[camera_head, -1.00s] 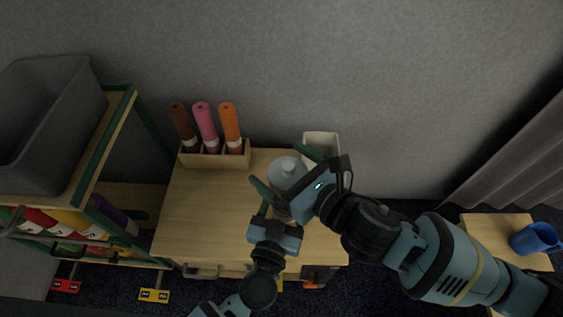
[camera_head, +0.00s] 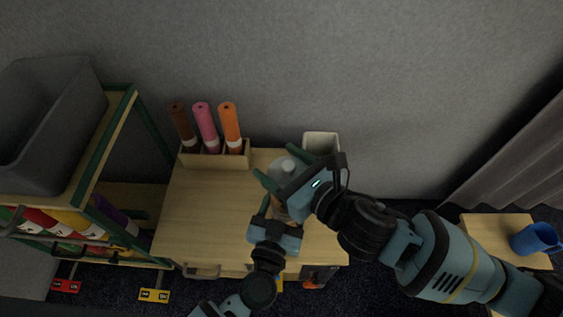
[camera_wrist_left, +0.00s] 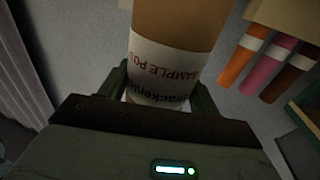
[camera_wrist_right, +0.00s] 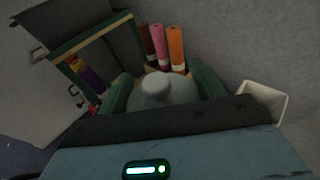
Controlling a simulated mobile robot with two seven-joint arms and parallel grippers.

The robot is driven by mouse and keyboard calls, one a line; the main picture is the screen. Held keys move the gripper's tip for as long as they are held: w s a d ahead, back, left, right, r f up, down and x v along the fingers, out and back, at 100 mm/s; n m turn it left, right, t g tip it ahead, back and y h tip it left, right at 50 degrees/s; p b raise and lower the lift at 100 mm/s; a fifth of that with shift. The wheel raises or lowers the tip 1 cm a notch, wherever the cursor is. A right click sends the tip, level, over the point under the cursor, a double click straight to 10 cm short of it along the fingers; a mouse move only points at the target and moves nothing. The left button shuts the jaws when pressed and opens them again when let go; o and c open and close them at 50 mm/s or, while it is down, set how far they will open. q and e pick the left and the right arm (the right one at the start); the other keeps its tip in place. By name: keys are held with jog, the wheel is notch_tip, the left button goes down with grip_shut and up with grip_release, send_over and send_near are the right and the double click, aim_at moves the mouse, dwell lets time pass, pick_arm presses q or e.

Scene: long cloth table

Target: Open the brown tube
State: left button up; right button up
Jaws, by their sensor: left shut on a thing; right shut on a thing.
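A tan-brown container (camera_wrist_left: 178,25) with a white printed label and a pale grey knobbed lid (camera_wrist_right: 156,92) is held over the table. My left gripper (camera_wrist_left: 161,88) is shut on its body at the label. My right gripper (camera_head: 280,166) is shut on the lid, one finger on each side of it. I cannot tell whether the lid still sits tight on the body. A dark brown tube (camera_head: 182,124) with a white band stands in a rack at the back left of the table; it also shows in the right wrist view (camera_wrist_right: 147,42). No gripper touches it.
A pink tube (camera_head: 205,122) and an orange tube (camera_head: 230,124) stand beside the brown one in the wooden rack (camera_head: 215,161). A white bin (camera_head: 321,140) is behind my right gripper. A shelf with a grey crate (camera_head: 50,120) is left. The table's left half (camera_head: 205,205) is clear.

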aim_at(281, 167)
jog(key=shift+r, duration=0.15)
dwell(0.5)
jog(key=shift+r, duration=0.75)
jog(key=shift+r, duration=0.25)
jog(key=shift+r, duration=2)
pick_arm(q)
jog(key=o, duration=1.5)
jog(key=shift+c, duration=0.2)
jog(key=shift+s, duration=0.1)
pick_arm(e)
notch_tip(281, 167, up, 2)
jog(key=shift+r+p, duration=0.1)
jog(key=shift+p, duration=0.7)
pick_arm(q)
jog(key=v, duration=1.2)
